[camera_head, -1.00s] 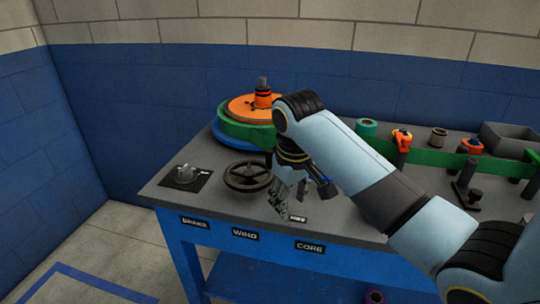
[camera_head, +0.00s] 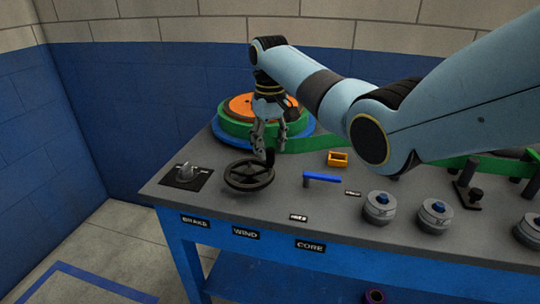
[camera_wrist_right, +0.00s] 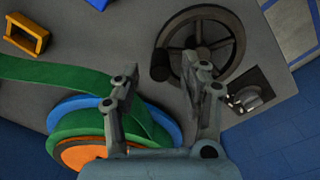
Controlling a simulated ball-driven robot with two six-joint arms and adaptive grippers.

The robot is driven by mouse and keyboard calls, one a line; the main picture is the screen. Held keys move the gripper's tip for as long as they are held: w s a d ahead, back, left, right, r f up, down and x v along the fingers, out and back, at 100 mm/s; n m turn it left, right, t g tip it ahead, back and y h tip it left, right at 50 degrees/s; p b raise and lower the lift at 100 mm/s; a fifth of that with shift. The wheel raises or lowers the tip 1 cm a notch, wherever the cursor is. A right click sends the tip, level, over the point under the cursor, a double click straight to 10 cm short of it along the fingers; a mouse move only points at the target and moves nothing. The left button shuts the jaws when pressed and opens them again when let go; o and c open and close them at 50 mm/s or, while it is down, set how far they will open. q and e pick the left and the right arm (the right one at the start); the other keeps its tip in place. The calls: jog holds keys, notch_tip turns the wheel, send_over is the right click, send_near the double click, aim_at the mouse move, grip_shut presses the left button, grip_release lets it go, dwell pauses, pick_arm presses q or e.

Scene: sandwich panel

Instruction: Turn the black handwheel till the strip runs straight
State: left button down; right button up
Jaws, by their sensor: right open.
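The black handwheel (camera_head: 249,175) lies flat near the front left of the table, above the WIND label. It also shows at the top of the right wrist view (camera_wrist_right: 207,48), with its black knob (camera_wrist_right: 160,66) at the rim. The green strip (camera_head: 345,147) runs from the reel (camera_head: 235,128) to the right, partly hidden behind my right arm. My right gripper (camera_head: 268,150) is open and empty, fingers pointing down, above the table just behind the handwheel and in front of the reel. In the right wrist view its fingers (camera_wrist_right: 165,92) are spread. My left gripper is not seen.
The brake knob (camera_head: 185,174) is left of the handwheel. An orange bracket (camera_head: 338,159), a blue handle (camera_head: 322,178) and several grey rollers (camera_head: 380,207) stand to the right. A post (camera_head: 468,182) stands further right.

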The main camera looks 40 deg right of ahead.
aim_at(249, 170)
jog(key=shift+f, duration=1.55)
grip_shut()
